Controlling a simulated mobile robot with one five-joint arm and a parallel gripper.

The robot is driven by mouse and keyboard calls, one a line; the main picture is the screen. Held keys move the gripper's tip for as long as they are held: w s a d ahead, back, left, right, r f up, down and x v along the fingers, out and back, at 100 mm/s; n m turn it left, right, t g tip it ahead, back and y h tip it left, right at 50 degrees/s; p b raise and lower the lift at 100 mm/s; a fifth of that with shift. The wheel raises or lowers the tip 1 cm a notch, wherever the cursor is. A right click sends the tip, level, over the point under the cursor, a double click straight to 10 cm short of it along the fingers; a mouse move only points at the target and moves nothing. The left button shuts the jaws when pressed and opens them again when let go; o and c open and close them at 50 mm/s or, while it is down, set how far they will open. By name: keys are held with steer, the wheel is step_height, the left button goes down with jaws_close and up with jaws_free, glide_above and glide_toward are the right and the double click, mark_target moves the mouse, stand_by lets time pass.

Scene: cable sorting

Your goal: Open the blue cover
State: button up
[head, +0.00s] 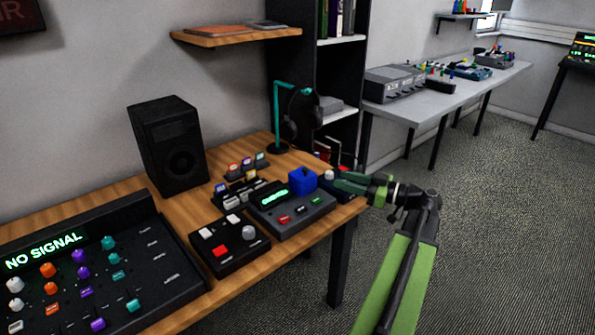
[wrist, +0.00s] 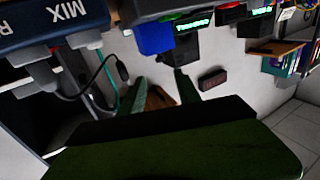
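The blue cover (head: 303,180) is a small boxy block at the back right of a dark grey device (head: 318,206) with a green lit display. It looks closed. My gripper (head: 346,183) is to the right of the cover, near the table's right end, with its green fingers towards the device. A gap shows between gripper and cover. In the wrist view, the blue cover (wrist: 155,38) is at the top, beyond the fingertips. The fingers (wrist: 158,88) stand apart there, with nothing visible between them.
A dark box with a white knob (head: 329,175) sits close to the fingertips. A headphone stand (head: 277,115) and a black speaker (head: 168,145) are behind. A red-button box (head: 228,244) and a large mixer (head: 75,265) are to the left. The floor at right is clear.

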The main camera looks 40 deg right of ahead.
mark_target(297, 173)
steer(key=x, duration=1.6)
steer(key=shift+w+a+f, duration=0.1)
steer(key=shift+w, duration=0.1)
jaws_close()
stand_by(0.5)
